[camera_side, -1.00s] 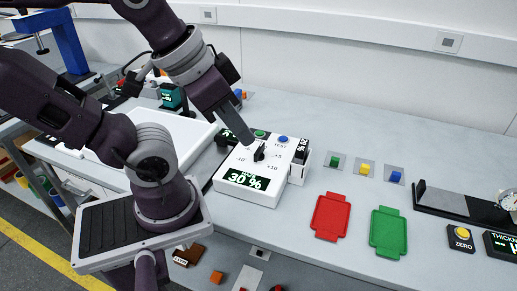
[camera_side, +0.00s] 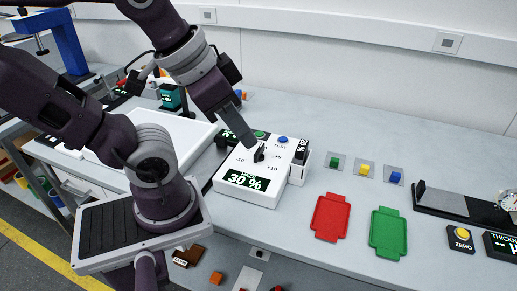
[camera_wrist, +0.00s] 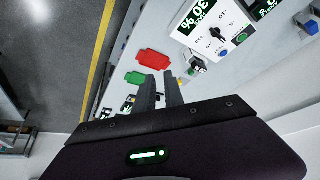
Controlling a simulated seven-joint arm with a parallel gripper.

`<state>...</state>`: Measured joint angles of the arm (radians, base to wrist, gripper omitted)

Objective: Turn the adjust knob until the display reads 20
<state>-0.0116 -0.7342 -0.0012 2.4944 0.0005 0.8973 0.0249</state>
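The white adjust box (camera_side: 232,190) stands on the bench, its front display (camera_side: 246,180) reading 30 %. The display also shows in the wrist view (camera_wrist: 197,14). The black adjust knob (camera_side: 260,154) is on its top, amid printed step labels; it also shows in the wrist view (camera_wrist: 216,32). My gripper (camera_wrist: 160,76) has two dark fingers with a narrow gap and nothing visible between them. In the side view my gripper (camera_side: 251,143) reaches down close to the knob and partly covers the area behind it. I cannot tell whether it touches.
The box also carries a green button (camera_side: 260,133) and a blue button (camera_side: 283,139). A dark panel (camera_side: 302,150), seemingly reading 20 %, stands at its right. Red (camera_side: 330,217) and green (camera_side: 388,232) trays lie to the right. Small coloured blocks sit behind them.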

